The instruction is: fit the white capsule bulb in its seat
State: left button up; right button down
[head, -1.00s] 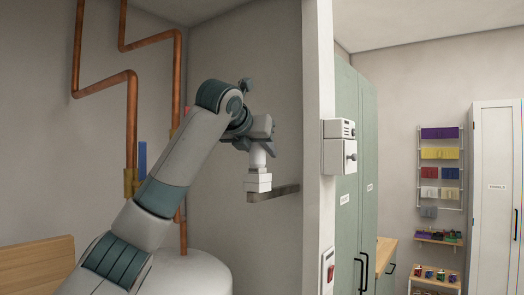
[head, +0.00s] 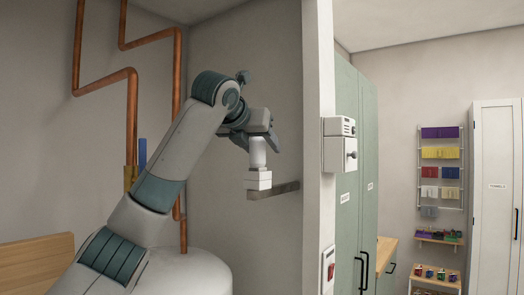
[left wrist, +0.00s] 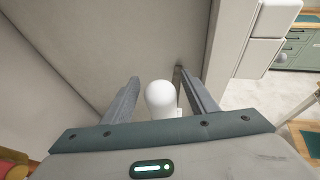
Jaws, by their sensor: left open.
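The white capsule bulb (head: 257,152) stands upright on a white block-shaped seat (head: 258,181), its lower end meeting the seat. How deep it sits I cannot tell. The seat is on a grey wall bracket (head: 284,189). My left gripper (head: 262,138) is just above and around the bulb's upper part. In the left wrist view the bulb (left wrist: 160,97) shows its rounded end between the two fingers of my left gripper (left wrist: 158,76), with a gap on each side. The left gripper is open. My right gripper is not in view.
A wall edge (head: 320,80) with a white switch box (head: 340,150) stands right of the bracket. Copper pipes (head: 130,110) run on the left above a white rounded tank (head: 195,265). The space beneath the bracket looks clear.

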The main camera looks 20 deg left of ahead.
pick_arm(q)
jog(key=b+v, duration=0.5)
jog(key=v, duration=1.1)
